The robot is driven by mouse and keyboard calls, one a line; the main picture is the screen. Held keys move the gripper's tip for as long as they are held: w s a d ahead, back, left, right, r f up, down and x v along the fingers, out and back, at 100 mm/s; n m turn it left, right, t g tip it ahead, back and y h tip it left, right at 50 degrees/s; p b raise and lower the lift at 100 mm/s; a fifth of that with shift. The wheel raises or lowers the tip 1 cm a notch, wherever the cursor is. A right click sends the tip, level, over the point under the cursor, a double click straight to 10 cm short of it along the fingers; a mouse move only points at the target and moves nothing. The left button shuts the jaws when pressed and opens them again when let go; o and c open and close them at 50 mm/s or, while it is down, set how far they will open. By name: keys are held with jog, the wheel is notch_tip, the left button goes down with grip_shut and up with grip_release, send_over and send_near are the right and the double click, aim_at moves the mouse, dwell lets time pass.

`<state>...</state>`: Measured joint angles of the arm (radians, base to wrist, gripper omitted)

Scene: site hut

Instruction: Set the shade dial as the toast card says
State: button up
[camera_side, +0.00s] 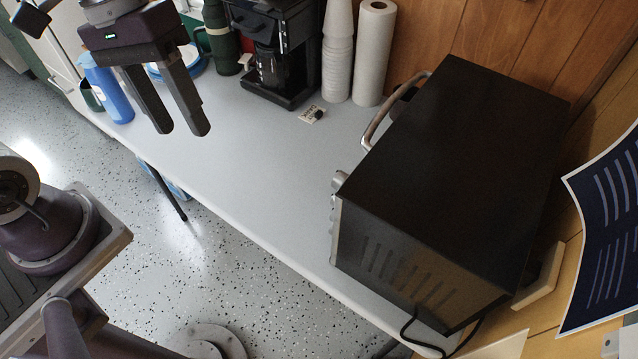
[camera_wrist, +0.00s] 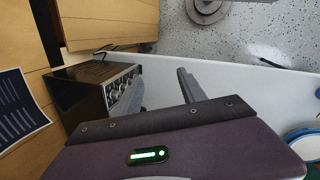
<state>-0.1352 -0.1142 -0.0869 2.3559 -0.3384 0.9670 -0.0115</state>
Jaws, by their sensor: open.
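The black toaster oven (camera_side: 455,130) stands on the right of the grey worktop. Its silver knobs (camera_side: 338,187) show edge-on in the side view, so their settings cannot be read. In the wrist view, the oven (camera_wrist: 80,98) is at the left with several knobs (camera_wrist: 113,94) on its front; their markings are too small to read. My gripper (camera_side: 184,130) is open and empty above the worktop's left part, well away from the oven. Its fingers also show in the wrist view (camera_wrist: 163,88).
A coffee maker (camera_side: 280,50), stacked white cups (camera_side: 338,55) and a paper roll (camera_side: 373,60) stand at the back. A blue bottle (camera_side: 108,90) and a green flask (camera_side: 221,40) are at the left. The worktop (camera_side: 245,165) is clear between gripper and oven.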

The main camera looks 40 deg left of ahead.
jog(key=w+d+f+n+h, duration=0.35)
jog(key=f+n+h, duration=0.2)
jog(key=f, duration=0.25)
jog(key=w+d+f+n+h, duration=0.2)
jog(key=w+f+n+h, duration=0.25)
jog(key=f+n, duration=0.3)
jog(key=w+d+f+n+h, duration=0.3)
jog(key=w+f+n+h, duration=0.15)
jog(key=f, duration=0.35)
jog(key=d, duration=0.6)
jog(key=shift+s+d+f, duration=0.15)
jog(key=shift+s+d, duration=0.05)
jog(key=shift+d, duration=0.2)
jog(key=shift+n, duration=0.25)
grip_shut()
